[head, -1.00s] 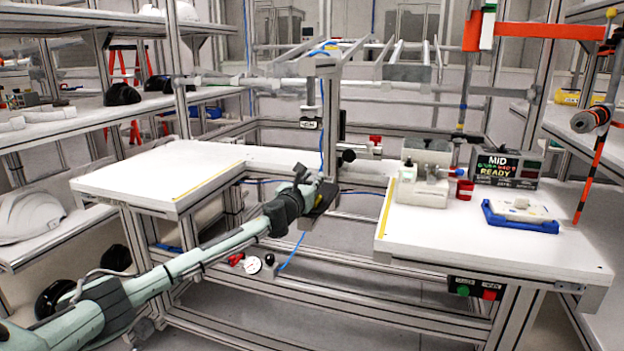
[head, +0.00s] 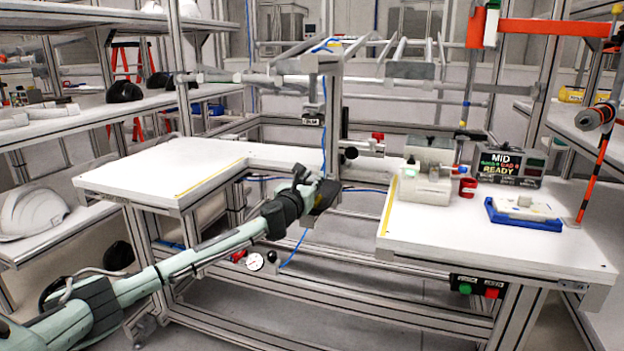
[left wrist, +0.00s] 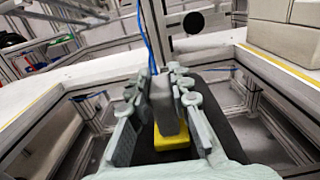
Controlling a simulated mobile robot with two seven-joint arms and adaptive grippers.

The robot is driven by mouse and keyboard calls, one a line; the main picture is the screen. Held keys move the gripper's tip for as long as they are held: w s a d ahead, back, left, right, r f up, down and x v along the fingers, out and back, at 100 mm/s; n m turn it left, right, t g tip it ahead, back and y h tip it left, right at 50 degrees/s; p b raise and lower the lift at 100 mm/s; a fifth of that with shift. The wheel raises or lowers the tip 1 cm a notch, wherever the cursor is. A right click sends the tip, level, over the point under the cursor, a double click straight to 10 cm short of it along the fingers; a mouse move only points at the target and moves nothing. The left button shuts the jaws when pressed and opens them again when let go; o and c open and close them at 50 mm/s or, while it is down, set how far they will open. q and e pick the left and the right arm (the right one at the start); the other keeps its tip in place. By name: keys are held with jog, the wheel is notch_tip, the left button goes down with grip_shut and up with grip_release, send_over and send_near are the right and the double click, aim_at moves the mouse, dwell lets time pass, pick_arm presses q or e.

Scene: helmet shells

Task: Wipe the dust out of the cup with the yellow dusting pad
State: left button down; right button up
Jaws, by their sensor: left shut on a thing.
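My left gripper (head: 322,188) is over the gap between the left and right white worktops. In the left wrist view its fingers (left wrist: 168,85) are shut on the grey block-shaped handle (left wrist: 163,105) of the yellow dusting pad (left wrist: 172,139). Yellow shows at the near end of the block, between the fingers. In the head view the pad is hidden by the gripper. A small red cup-like piece (head: 467,187) stands on the right worktop beside a beige fixture (head: 428,178); I cannot tell whether it is the cup or see dust in it. My right gripper is not in view.
The right worktop (head: 490,242) also bears a MID READY display (head: 511,168) and a blue tray (head: 525,223) with a pale block. The left worktop (head: 150,170) is bare. A frame post (head: 332,120) rises behind my gripper. A blue cable (head: 295,246) hangs near it.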

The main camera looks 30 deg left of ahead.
pick_arm(q)
jog(key=shift+x, duration=1)
jog(key=shift+a+r, duration=0.1)
jog(key=shift+r, duration=0.1)
jog(key=shift+r, duration=0.15)
jog(key=shift+w+a+r, duration=0.1)
jog(key=shift+w+r, duration=0.05)
jog(key=shift+r, duration=0.65)
jog(key=shift+w+a+r, duration=0.1)
jog(key=shift+r, duration=0.7)
jog(key=v, duration=1.5)
jog(key=shift+d+r, duration=0.25)
jog(key=shift+d, duration=0.1)
